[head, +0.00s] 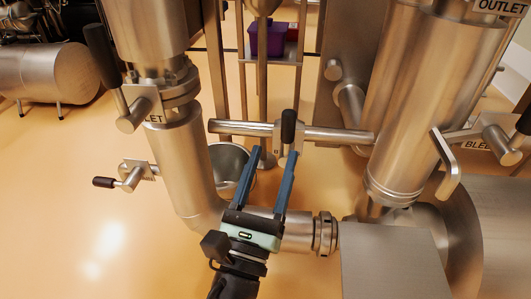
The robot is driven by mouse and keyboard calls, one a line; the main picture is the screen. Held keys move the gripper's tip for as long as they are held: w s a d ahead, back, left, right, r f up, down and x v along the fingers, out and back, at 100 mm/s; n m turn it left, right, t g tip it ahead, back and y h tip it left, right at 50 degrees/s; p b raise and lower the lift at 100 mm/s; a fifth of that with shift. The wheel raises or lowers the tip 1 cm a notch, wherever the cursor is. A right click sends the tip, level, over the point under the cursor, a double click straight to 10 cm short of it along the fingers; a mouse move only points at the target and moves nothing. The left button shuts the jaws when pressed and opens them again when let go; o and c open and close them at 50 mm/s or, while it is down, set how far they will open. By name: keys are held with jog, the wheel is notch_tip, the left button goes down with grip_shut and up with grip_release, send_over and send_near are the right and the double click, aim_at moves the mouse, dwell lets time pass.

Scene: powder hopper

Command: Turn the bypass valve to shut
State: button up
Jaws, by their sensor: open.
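The lever points up in the picture, across the pipe's line. My gripper (273,156) has two blue fingers spread apart with nothing between them. Its fingertips appear just below the lever in the picture, the right one close to the valve body. I cannot tell the depth gap or any contact.
A black-handled lever (101,55) stands on the left column by a partly hidden tag ending "LET". A smaller valve (126,178) sticks out below it. A valve tagged "BLEE" (480,146) and a bent metal handle (449,165) are at right. A bucket (229,160) stands behind my gripper.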

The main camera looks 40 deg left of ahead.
jog(key=shift+b+v, duration=0.4)
jog(key=shift+v, duration=1.2)
jog(key=shift+r, duration=0.1)
